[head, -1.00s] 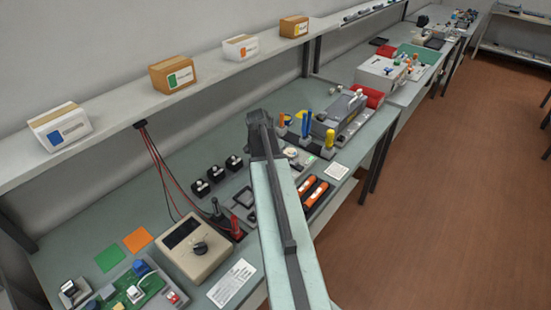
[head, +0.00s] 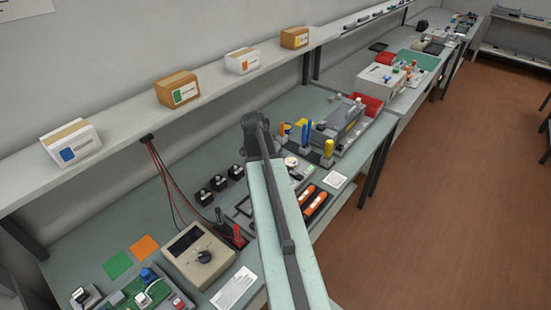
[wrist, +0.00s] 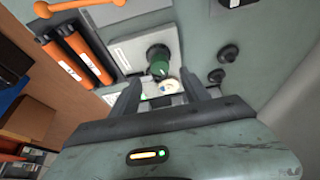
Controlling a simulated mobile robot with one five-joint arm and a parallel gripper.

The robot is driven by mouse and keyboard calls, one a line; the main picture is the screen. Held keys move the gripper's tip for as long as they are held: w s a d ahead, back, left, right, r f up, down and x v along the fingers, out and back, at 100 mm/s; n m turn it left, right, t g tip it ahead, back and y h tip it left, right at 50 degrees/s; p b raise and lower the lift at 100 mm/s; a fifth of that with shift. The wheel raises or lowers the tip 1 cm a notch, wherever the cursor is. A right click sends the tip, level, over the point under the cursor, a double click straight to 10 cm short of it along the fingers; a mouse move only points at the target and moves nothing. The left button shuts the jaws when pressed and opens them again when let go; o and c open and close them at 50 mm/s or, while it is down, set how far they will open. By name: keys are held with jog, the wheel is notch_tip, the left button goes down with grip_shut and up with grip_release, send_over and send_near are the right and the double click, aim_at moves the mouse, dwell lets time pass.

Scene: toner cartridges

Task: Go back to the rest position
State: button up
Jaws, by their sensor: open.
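My gripper (wrist: 160,92) is open in the wrist view, its two dark fingers apart with nothing clasped between them. Beyond the fingertips are a dark green knob-like part (wrist: 158,66) on a pale plate and a small white round part (wrist: 169,86). In the head view my arm reaches out over the bench (head: 110,225); its dark end hides the fingers. Orange-and-black cartridges (head: 314,203) lie side by side in a dark holder, right of my arm. They also show at the upper left of the wrist view (wrist: 88,58).
A shelf (head: 115,130) with several boxes runs above the bench. A beige meter (head: 198,256), a green circuit board (head: 143,294) and black knobbed blocks (head: 219,183) stand left of my arm. A grey machine (head: 340,128) is beyond. The brown floor (head: 440,210) at right is open.

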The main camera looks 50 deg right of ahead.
jog(key=shift+v, duration=0.85)
